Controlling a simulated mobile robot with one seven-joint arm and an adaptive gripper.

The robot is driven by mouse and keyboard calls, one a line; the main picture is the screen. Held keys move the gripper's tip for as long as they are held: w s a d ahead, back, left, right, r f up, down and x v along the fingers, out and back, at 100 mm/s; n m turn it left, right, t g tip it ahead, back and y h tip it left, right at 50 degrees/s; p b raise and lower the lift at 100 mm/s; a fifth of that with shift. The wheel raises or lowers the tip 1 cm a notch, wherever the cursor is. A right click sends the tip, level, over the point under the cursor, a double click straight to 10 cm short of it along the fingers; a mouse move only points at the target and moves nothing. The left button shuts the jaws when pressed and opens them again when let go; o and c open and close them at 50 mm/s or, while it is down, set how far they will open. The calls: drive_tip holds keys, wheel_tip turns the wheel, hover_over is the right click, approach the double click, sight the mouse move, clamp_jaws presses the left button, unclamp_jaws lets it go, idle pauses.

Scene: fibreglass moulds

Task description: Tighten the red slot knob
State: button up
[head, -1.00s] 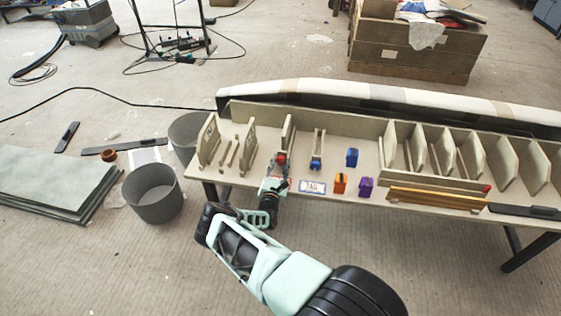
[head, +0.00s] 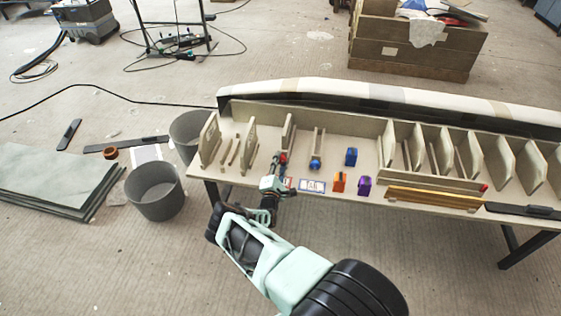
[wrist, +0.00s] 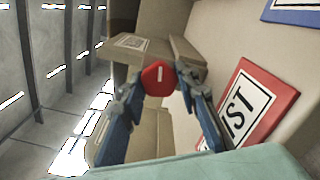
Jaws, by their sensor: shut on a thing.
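The red slot knob (wrist: 158,78) is a faceted red knob with a pale slot line on its face. In the wrist view it sits between the tips of my gripper (wrist: 160,88), whose two dark fingers close on its sides. In the head view the knob (head: 283,158) is at the front of a beige upright slot piece (head: 288,133), with my gripper (head: 278,164) at it from the front left. The fingers partly hide the knob's sides and what lies behind it.
A red-framed label (wrist: 252,108) lies beside the knob; a blue-framed label (head: 312,186) is to its right. Beige upright panels (head: 249,137) stand to the left.

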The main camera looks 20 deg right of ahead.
idle(0.3)
drive_tip(key=o, duration=1.2)
drive_tip(key=shift+c, duration=0.2)
drive_tip(key=shift+s+a, duration=0.1)
drive_tip(key=v, duration=1.2)
